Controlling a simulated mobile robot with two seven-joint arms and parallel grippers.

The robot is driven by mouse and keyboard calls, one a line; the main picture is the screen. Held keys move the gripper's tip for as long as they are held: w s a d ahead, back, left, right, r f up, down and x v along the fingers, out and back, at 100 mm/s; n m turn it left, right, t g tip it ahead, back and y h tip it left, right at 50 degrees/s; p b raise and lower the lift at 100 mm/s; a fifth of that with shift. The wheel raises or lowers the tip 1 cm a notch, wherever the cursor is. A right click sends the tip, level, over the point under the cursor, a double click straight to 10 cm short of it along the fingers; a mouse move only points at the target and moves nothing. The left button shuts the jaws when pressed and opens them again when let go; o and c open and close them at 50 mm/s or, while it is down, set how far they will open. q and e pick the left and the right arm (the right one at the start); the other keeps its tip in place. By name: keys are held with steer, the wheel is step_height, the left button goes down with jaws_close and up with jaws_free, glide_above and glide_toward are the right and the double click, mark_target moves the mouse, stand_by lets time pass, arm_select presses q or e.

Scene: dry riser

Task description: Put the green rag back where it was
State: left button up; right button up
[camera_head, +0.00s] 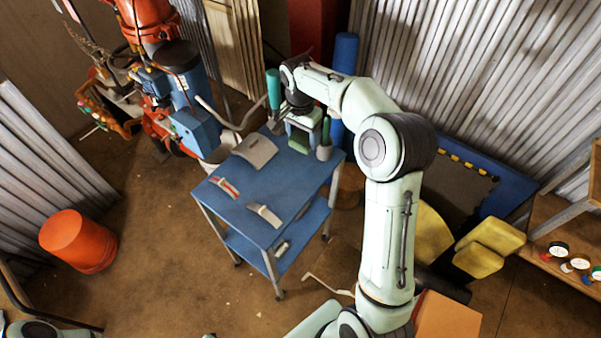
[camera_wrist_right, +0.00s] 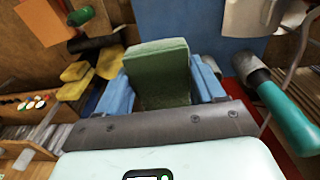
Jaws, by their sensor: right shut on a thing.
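The green rag (camera_wrist_right: 158,72) is a folded block between the blue fingers of my right gripper (camera_wrist_right: 163,88) in the right wrist view. In the head view the rag (camera_head: 299,141) shows under my right gripper (camera_head: 302,128), at the back of the blue cart (camera_head: 285,180). The gripper is shut on the rag. The cart top also shows past the rag in the wrist view (camera_wrist_right: 190,18). I cannot tell whether the rag touches the cart. My left gripper is not in view.
On the cart, a grey plate-like piece (camera_head: 255,151), a red-and-white item (camera_head: 224,187) and a pale item (camera_head: 265,214) lie apart. A teal cylinder (camera_head: 273,90) and a pale cup (camera_head: 325,150) stand close to my right gripper. An orange bucket (camera_head: 78,241) is on the floor.

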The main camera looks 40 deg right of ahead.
steer(key=shift+w+a+r, duration=0.3)
steer(key=shift+w+r, duration=0.35)
steer(key=shift+w+a+f, duration=0.1)
steer(key=shift+w+f, duration=0.05)
steer(key=shift+f, duration=0.1)
steer(key=b, duration=0.1)
glide_above(298, 178)
step_height(298, 178, down, 14)
steer(key=shift+r, duration=0.1)
steer(key=shift+f, duration=2.75)
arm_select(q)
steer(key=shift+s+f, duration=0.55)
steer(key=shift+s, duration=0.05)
arm_select(e)
steer(key=o, duration=1)
